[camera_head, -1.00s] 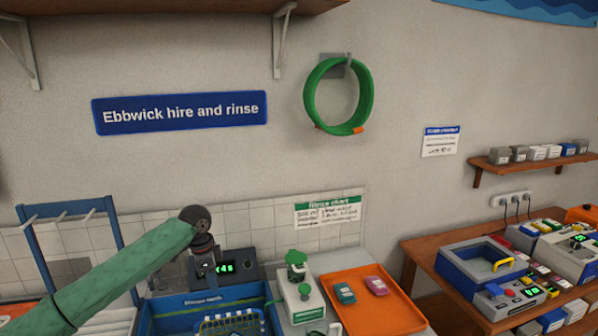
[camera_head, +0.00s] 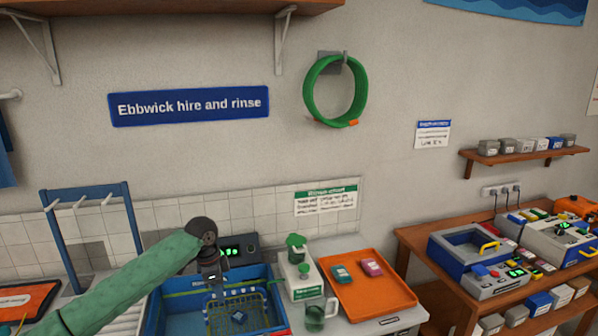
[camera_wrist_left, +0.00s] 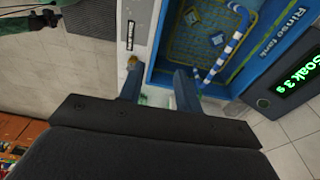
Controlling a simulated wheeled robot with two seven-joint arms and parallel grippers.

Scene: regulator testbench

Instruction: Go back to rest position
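My left arm comes in from the left in the head view. Its gripper (camera_head: 214,276) points down over the blue rinse tank (camera_head: 170,318), near its back-left part. In the left wrist view the two fingers (camera_wrist_left: 158,88) are apart with nothing held between them. The rinse tank (camera_wrist_left: 165,50) lies just beyond the fingers there. A basket (camera_head: 250,302) sits in the tank. It has a blue-and-white striped handle (camera_wrist_left: 232,45), and small blue pieces (camera_wrist_left: 217,40) lie in it.
A white-and-green dispenser (camera_head: 300,278) and an orange tray (camera_head: 375,295) with two small devices stand to the right. A blue rack (camera_head: 130,225) stands left. A wooden bench (camera_head: 415,240) is farther right.

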